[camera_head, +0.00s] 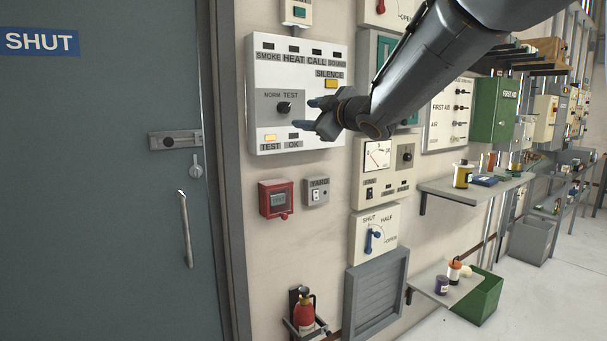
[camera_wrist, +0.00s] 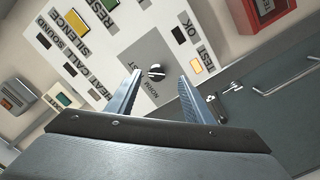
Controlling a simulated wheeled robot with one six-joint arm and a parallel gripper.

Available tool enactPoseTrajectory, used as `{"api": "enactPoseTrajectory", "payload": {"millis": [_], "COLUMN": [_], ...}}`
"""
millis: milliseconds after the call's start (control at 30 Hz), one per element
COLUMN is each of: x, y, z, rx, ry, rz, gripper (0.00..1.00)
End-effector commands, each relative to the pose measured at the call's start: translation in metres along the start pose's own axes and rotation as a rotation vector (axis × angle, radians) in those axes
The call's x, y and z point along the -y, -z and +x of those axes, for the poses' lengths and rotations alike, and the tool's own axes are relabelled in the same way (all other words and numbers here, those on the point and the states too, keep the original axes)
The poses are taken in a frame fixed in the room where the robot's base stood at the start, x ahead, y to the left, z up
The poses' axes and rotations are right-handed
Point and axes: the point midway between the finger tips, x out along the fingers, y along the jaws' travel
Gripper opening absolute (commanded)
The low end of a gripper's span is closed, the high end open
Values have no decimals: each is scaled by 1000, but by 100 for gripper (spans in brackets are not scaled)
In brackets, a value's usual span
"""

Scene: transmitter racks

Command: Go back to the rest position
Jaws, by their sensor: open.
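My gripper (camera_head: 322,113) is at the end of my arm, which reaches in from the top right in the head view. It is in front of the white alarm panel (camera_head: 265,68) and beside the black NORM/TEST knob (camera_head: 284,108). In the wrist view my gripper (camera_wrist: 158,90) has its two blue fingers spread apart. The knob (camera_wrist: 156,71) shows beyond and between the fingertips, with nothing held. A gap seems to lie between fingers and knob, but its depth is hard to judge. The yellow TEST lamp (camera_head: 270,137) and the yellow SILENCE button (camera_head: 331,84) are bright.
A grey door (camera_head: 100,200) with a handle is at the left. Below the panel are a red call box (camera_head: 276,199), a gauge box (camera_head: 378,168) and a fire extinguisher (camera_head: 304,313). Shelves (camera_head: 475,190) with small items jut out at the right. Open floor (camera_head: 545,300) lies at the lower right.

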Motion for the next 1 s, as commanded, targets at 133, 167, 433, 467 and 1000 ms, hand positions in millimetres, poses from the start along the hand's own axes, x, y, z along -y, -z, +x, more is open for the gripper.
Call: {"api": "enactPoseTrajectory", "payload": {"millis": [133, 167, 433, 467, 1000], "x": [23, 31, 123, 135, 341], "y": [-66, -82, -211, -222, -272], "z": [-23, -31, -131, -145, -390], "rx": [190, 242, 704, 752, 1498], "ry": [-9, -10, 8, 14, 167], "rz": [128, 162, 467, 499, 1013], "gripper": [47, 47, 47, 47, 47]}}
